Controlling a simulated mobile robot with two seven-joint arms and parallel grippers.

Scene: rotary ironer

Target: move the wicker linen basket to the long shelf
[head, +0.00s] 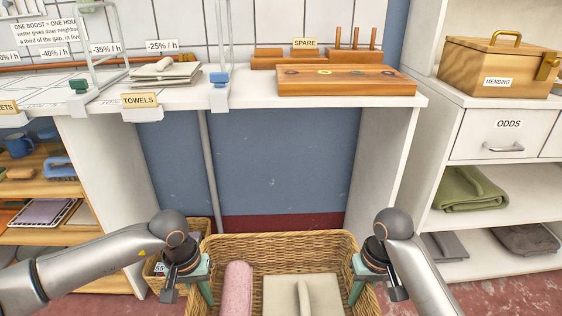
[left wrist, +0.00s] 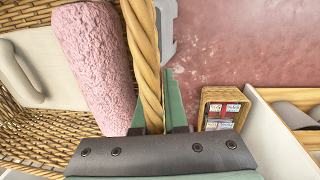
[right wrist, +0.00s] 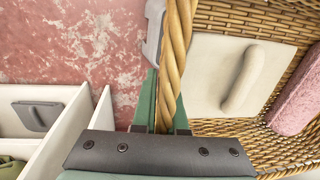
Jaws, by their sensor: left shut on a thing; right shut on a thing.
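The wicker linen basket (head: 282,243) is at the bottom middle of the head view, in front of the counter. It holds a rolled pink towel (head: 237,289) and a folded cream cloth (head: 290,296). My left gripper (head: 204,290) is shut on the basket's left rim; in the left wrist view the twisted rim (left wrist: 145,60) runs between the fingers. My right gripper (head: 357,290) is shut on the right rim; in the right wrist view the rim (right wrist: 175,60) sits between the fingers. The basket's underside is hidden. I cannot tell which surface is the long shelf.
A white counter (head: 245,99) carries a wooden board (head: 345,82) and folded towels (head: 165,72). Its open underside stands behind the basket. A smaller wicker basket (head: 152,268) sits on the floor at left. Shelves with a green cloth (head: 468,190) stand at right; shelves with trays (head: 45,212) stand at left.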

